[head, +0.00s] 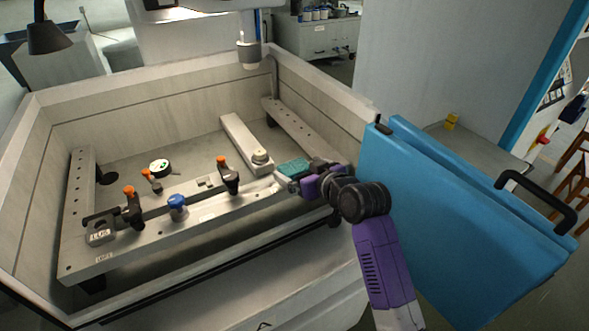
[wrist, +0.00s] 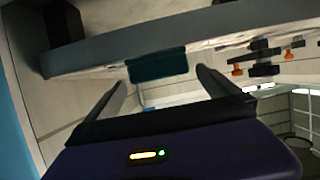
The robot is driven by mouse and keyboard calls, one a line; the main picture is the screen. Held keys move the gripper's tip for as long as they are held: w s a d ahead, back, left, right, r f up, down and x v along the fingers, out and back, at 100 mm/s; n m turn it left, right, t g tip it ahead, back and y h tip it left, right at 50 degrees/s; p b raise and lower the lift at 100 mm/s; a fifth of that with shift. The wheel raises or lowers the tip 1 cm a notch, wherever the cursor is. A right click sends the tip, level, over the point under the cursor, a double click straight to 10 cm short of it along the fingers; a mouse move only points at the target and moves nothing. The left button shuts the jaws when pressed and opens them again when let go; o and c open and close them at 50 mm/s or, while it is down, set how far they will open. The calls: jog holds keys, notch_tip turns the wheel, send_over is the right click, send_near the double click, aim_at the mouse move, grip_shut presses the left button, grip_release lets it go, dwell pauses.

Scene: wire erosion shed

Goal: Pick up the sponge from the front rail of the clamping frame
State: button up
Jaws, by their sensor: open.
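The sponge is a teal block (head: 293,168) lying at the right end of the front rail (head: 200,218) of the clamping frame in the head view. In the wrist view the sponge (wrist: 158,66) shows dark teal, ahead of and between the two fingers, against the rail (wrist: 120,46). My gripper (head: 290,183) is close beside the sponge, reaching in from the right. In the wrist view my gripper (wrist: 165,82) has its fingers spread apart with nothing held. Whether a finger touches the sponge cannot be told.
Orange-topped clamps (head: 228,176) and a blue-knobbed part (head: 177,205) stand along the front rail. A round dial (head: 160,168) lies inside the tank. A machine head (head: 249,52) hangs above the back. The open blue door (head: 460,200) stands right of my arm.

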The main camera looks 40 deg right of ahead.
aim_at(295, 167)
jog(key=shift+x, duration=1.65)
jog(key=shift+f, duration=0.1)
jog(key=c, duration=1.3)
jog(key=shift+c, duration=0.2)
